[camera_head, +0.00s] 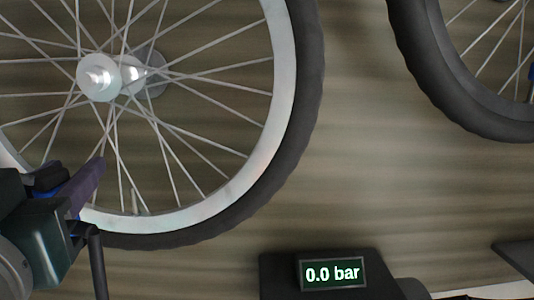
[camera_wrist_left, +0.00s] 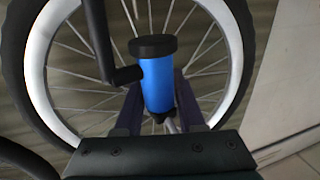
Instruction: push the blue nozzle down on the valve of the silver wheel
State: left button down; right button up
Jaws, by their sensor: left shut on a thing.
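The silver wheel (camera_head: 283,95) fills the left of the head view, with a dark tyre and a bright hub. A thin metal stem, probably the valve (camera_head: 134,200), stands at the inner side of its lower rim. My left gripper (camera_head: 74,182) is by the lower-left rim, left of that stem. In the left wrist view its purple fingers (camera_wrist_left: 160,108) are shut on the blue nozzle (camera_wrist_left: 157,88), which has a black cap and side elbow. A pale piece shows below the nozzle; I cannot tell whether it is the valve. My right gripper is out of view.
A black hose (camera_wrist_left: 97,40) runs from the nozzle's elbow. A black pump display (camera_head: 332,274) reading 0.0 bar stands at the bottom of the head view. A second wheel (camera_head: 425,70) is at the upper right. Brown floor lies bare between the wheels.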

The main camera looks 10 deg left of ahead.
pick_arm(q)
jog(key=shift+w+d+x, duration=0.2)
jog(key=shift+d+x, duration=0.2)
jog(key=shift+x, duration=1.7)
jog(key=shift+w+d+x, duration=0.2)
jog(key=shift+d+x, duration=0.2)
jog(key=shift+x, duration=1.75)
jog(key=shift+w+d+x, duration=0.2)
jog(key=shift+d+x, duration=0.2)
jog(key=shift+x, duration=1.7)
jog(key=shift+f, duration=0.25)
jog(key=shift+f+b, duration=0.25)
jog(key=shift+b, duration=0.35)
jog(key=shift+f+b, duration=0.35)
jog(key=shift+b, duration=0.1)
